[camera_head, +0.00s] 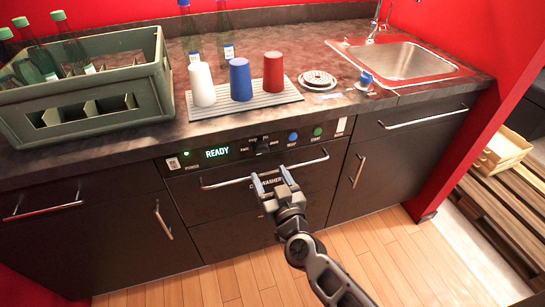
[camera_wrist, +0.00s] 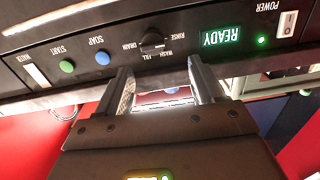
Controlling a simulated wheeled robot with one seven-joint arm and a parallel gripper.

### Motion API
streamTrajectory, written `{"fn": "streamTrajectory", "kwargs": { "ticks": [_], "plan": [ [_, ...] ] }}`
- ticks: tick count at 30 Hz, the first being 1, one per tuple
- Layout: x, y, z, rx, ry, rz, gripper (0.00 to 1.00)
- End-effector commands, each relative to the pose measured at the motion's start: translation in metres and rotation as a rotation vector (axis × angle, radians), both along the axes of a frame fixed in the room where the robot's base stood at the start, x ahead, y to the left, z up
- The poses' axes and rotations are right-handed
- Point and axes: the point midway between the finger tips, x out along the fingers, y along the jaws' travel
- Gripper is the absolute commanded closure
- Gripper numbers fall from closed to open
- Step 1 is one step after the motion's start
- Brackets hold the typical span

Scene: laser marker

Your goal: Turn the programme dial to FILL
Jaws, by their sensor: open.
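The programme dial (camera_head: 262,147) is a dark knob on the black control panel of the washer, right of the green READY display (camera_head: 217,153). In the wrist view, which is upside down, the dial (camera_wrist: 152,42) has RINSE, WASH, FILL and DRAIN printed around it. I cannot tell surely which word its pointer faces. My gripper (camera_head: 271,178) is open and empty in front of the washer door, by the handle bar and just below the dial. In the wrist view the dial shows beyond the gap between the fingers (camera_wrist: 160,78), not between them.
The washer's handle bar (camera_head: 225,182) runs below the panel. A blue SOAP button (camera_head: 293,137) and a green START button (camera_head: 317,131) sit right of the dial; the power switch (camera_wrist: 288,23) is at the panel's other end. Cups stand on a drying mat (camera_head: 203,110) above.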

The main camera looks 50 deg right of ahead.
Motion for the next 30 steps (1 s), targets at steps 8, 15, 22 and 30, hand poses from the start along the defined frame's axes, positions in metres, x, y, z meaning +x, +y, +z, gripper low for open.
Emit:
{"fn": "streamTrajectory", "kwargs": {
  "ticks": [8,15,22,30],
  "plan": [
    [0.023,-0.023,0.004,-0.009,-0.002,-0.024,0.32],
    [0.052,-0.042,0.003,-0.008,-0.002,-0.023,0.32],
    [0.074,-0.056,0.003,-0.008,-0.002,-0.022,0.32],
    [0.079,-0.06,0.003,-0.008,-0.001,-0.022,0.32]
  ]
}}
